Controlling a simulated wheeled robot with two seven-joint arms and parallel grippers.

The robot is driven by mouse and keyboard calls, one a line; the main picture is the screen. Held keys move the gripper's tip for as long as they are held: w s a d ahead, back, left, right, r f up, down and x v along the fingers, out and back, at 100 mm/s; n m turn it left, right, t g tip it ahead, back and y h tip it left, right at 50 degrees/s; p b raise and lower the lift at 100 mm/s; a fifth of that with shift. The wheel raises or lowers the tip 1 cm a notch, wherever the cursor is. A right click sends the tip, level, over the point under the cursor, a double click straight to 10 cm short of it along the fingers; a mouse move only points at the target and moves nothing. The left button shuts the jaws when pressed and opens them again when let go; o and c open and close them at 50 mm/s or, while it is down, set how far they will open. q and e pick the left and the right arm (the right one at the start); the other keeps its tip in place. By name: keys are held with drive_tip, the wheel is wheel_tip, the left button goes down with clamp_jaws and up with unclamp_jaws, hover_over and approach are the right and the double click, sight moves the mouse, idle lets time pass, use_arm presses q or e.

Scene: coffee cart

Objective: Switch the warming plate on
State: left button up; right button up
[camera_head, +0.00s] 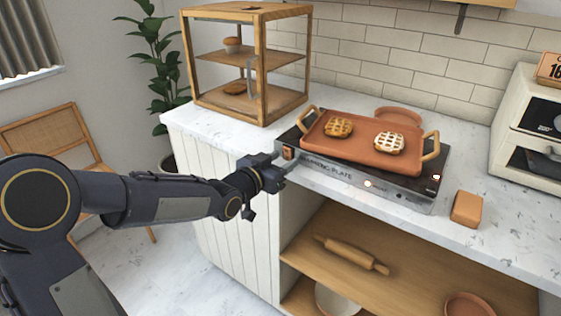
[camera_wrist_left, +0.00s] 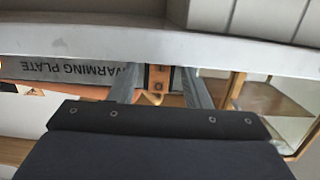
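The warming plate (camera_head: 410,190) is a flat dark unit on the counter, with its name lettered along the front. A small orange-brown switch (camera_head: 288,153) sits at the left end of its front; it also shows in the left wrist view (camera_wrist_left: 158,78). A small pale light (camera_head: 368,183) shows on the front, right of the lettering. My left gripper (camera_head: 288,166) is at that left end, with its fingertips close to the switch. In the left wrist view its fingers (camera_wrist_left: 158,88) are apart, with the switch between them. I cannot tell whether they touch it. My right gripper is out of view.
A terracotta tray (camera_head: 345,150) with two pies rests on the warming plate. A wooden display case (camera_head: 262,70) stands behind left, a brown block (camera_head: 466,209) lies at right, and a white machine (camera_head: 510,110) stands beyond. An open shelf below holds a rolling pin (camera_head: 350,254).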

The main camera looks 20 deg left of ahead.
use_arm(q)
drive_tip(key=v, duration=0.7)
drive_tip(key=shift+s+p, duration=0.35)
drive_tip(key=shift+s, duration=0.05)
drive_tip(key=shift+a, duration=0.1)
drive_tip(key=s+a+f+n+g+y, duration=0.3)
drive_tip(key=s+a+n+g+y, duration=0.15)
drive_tip(key=s, duration=0.65)
drive_tip(key=s+d+f+n+g+h, duration=0.1)
drive_tip(key=s+f+g, duration=0.1)
drive_tip(key=s, duration=0.6)
drive_tip(key=s+d+f+g+h, duration=0.1)
drive_tip(key=s+d+f+g, duration=0.15)
drive_tip(key=s, duration=0.55)
wheel_tip(320, 180, up, 14)
drive_tip(key=s+p, duration=0.1)
drive_tip(key=p, duration=1.3)
drive_tip(key=shift+g+h, duration=0.35)
drive_tip(key=shift+g, duration=0.05)
